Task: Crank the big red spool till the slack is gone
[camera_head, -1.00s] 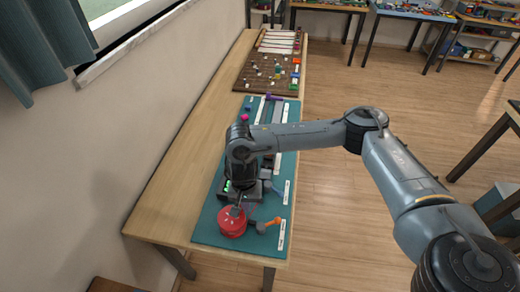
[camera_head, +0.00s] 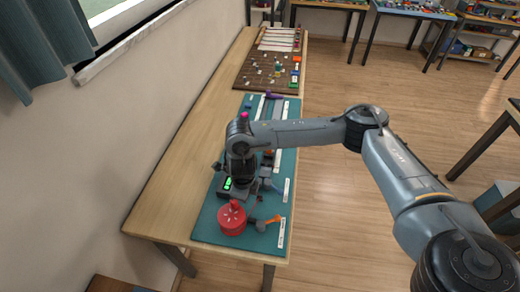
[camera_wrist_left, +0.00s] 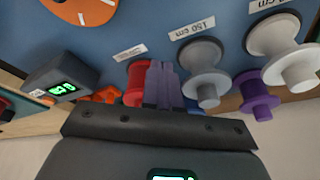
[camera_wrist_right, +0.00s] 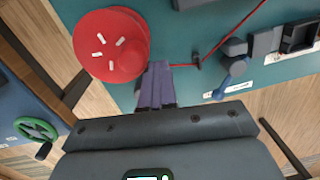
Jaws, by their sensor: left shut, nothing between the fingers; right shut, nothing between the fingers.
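The big red spool (camera_head: 232,220) sits at the near end of the teal mat, with a round knob on its top. In the right wrist view the spool (camera_wrist_right: 98,38) shows white marks, and its knob (camera_wrist_right: 126,60) is off-centre. A red cord (camera_wrist_right: 228,36) runs from beyond my fingers past a small dark guide. My right gripper (camera_wrist_right: 157,88) is shut and empty, beside the spool and apart from its knob. My left gripper (camera_wrist_left: 163,85) is shut and empty, with a smaller red spool (camera_wrist_left: 137,82) behind its fingers. The left arm is not in the head view.
An orange-handled piece (camera_head: 272,219) is right of the spool. A blue lever (camera_wrist_right: 230,76) and dark blocks stand by the cord. The left wrist view shows grey (camera_wrist_left: 203,66), white (camera_wrist_left: 280,40) and purple (camera_wrist_left: 258,95) spools. Bare wood (camera_head: 175,195) lies left of the mat.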

